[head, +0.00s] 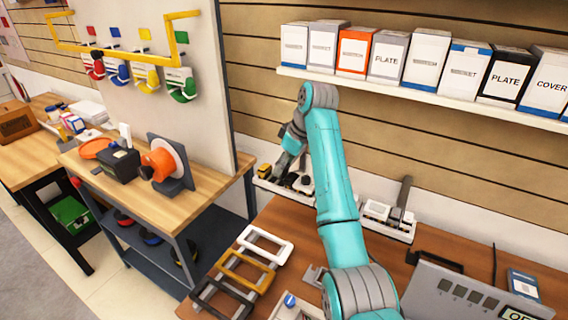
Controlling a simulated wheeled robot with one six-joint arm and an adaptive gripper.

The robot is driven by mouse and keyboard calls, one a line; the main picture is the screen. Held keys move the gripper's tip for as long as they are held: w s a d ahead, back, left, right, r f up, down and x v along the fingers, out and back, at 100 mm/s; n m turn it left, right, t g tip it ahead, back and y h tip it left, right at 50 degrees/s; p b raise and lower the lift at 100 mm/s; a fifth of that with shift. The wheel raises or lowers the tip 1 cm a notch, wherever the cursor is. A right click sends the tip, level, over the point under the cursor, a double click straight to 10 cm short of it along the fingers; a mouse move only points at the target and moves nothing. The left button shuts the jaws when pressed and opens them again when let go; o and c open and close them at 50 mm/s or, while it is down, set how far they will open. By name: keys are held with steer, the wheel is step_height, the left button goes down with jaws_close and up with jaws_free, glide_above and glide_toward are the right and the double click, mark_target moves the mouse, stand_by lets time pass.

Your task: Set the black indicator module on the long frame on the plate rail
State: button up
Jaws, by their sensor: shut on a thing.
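My gripper (281,167) is at the end of my folded teal arm, low over the left module tray (266,184) at the back of the brown table. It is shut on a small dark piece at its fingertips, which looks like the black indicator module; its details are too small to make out. Three long frames lie in a row at the table's front left: a white frame (265,245), a tan frame (245,271) and a black frame (223,298). I cannot tell which of them, if any, is on the plate rail. My arm hides part of the table.
A yellow module (264,171) sits in the left tray. A second tray (401,232) with white modules stands right of my arm. A grey panel box (455,297) is at the front right. Boxes line the wall shelf (440,98). A partition (212,100) rises at left.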

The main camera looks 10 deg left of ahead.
steer(key=shift+f, duration=1.4)
stand_by(0.8)
steer(key=o, duration=1.1)
steer(key=shift+r, duration=3.05)
